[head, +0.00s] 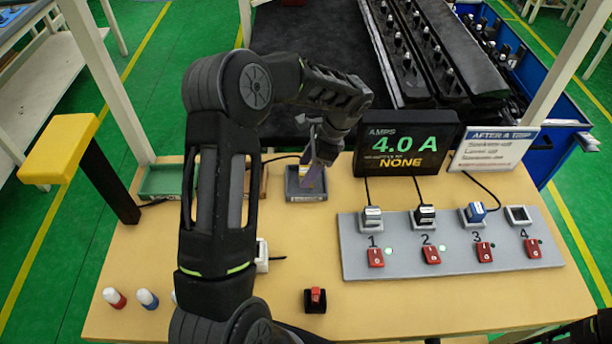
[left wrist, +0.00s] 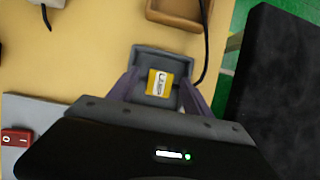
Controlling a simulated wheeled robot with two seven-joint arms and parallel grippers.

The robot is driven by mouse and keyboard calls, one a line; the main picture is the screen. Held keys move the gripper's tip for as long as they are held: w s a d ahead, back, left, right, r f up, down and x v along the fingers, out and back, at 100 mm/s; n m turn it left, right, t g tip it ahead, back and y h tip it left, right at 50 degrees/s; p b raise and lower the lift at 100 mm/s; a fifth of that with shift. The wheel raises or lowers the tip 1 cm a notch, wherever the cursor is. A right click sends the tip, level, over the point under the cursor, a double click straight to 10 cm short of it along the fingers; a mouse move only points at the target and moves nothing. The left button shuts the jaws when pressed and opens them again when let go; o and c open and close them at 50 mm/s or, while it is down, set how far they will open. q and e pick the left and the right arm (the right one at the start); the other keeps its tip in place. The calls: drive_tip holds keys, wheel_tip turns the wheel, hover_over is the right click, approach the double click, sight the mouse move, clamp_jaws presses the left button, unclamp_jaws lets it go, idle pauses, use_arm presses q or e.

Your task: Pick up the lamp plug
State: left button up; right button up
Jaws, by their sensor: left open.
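The lamp plug (left wrist: 160,83) shows in the left wrist view as a yellow block with a white label, which seems to read LAMP. It lies in a small grey tray (head: 306,196), whose rim also shows in the left wrist view (left wrist: 160,53). My left gripper (head: 313,176) is open over the tray. In the left wrist view its two purple fingers (left wrist: 160,96) stand on either side of the plug, and I see no contact. In the head view the gripper mostly hides the plug.
A grey power strip (head: 450,255) with numbered sockets and red switches lies to the right. Behind it stand an amps display (head: 405,145) reading 4.0 A and a sign (head: 495,148).

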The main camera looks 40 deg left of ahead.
use_arm(q)
drive_tip(key=shift+s+a+f, duration=0.1)
drive_tip(key=shift+f, duration=0.3)
drive_tip(key=shift+c, duration=0.6)
clamp_jaws()
